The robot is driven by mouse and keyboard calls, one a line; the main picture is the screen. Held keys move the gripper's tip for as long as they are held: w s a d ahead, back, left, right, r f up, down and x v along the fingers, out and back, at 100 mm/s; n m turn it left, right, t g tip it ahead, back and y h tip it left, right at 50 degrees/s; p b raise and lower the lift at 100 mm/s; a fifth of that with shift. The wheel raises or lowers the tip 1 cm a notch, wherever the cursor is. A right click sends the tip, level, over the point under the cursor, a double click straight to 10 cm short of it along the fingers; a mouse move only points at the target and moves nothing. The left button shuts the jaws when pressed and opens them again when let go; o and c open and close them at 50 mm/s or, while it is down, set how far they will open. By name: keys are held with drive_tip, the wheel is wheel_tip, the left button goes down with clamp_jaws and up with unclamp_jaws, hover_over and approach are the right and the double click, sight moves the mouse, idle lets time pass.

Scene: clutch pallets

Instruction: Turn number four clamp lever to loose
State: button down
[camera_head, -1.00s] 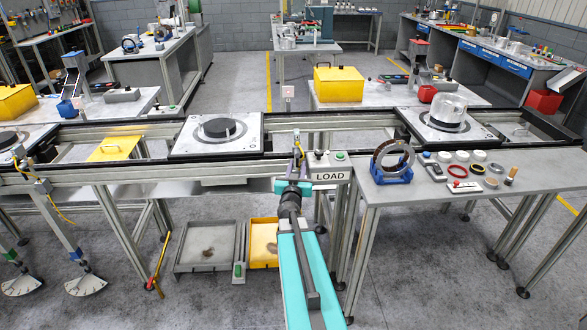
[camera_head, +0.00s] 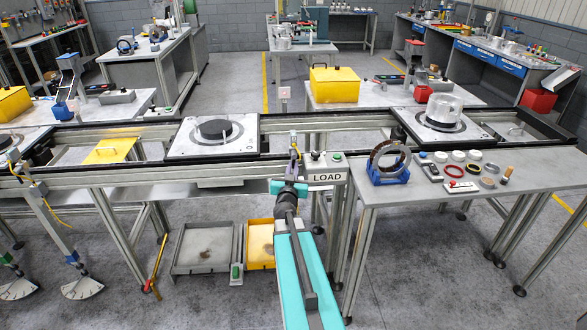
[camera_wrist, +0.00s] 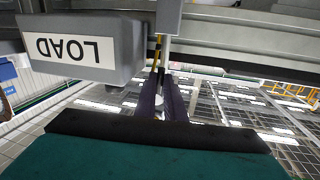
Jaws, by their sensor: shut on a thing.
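My gripper (camera_head: 295,163) is at the front rail of the conveyor, just left of the LOAD box (camera_head: 326,177). In the wrist view, its two dark purple fingers (camera_wrist: 164,98) are close together. They are shut on a thin pale rod (camera_wrist: 162,52) that runs from a small grey block (camera_wrist: 168,15) beside the LOAD box. The rod seems to be a clamp lever, but I see no number four on it. The gripped part is mostly hidden by the fingers. Whether it stands at loose cannot be read.
A pallet with a dark disc (camera_head: 212,138) and one with a clear cylinder (camera_head: 444,118) sit on the conveyor. A side table (camera_head: 400,192) with small parts stands right. Grey and yellow trays (camera_head: 203,248) lie below the conveyor.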

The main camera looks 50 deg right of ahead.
drive_tip(key=r+m+y+p, duration=0.1)
drive_tip(key=m, duration=0.3)
drive_tip(key=w+a+r+m+y+p, duration=0.1)
drive_tip(key=m, duration=0.4)
drive_tip(key=a+r+m+y+p, duration=0.1)
drive_tip(key=m, duration=0.3)
drive_tip(key=shift+w+a+r+t, duration=0.1)
drive_tip(key=shift+w+t, duration=0.2)
drive_tip(key=shift+m, duration=0.3)
drive_tip(key=c, duration=1.8)
unclamp_jaws()
drive_tip(key=shift+r, duration=0.1)
drive_tip(key=shift+c, duration=0.2)
drive_tip(key=shift+s+a, duration=0.1)
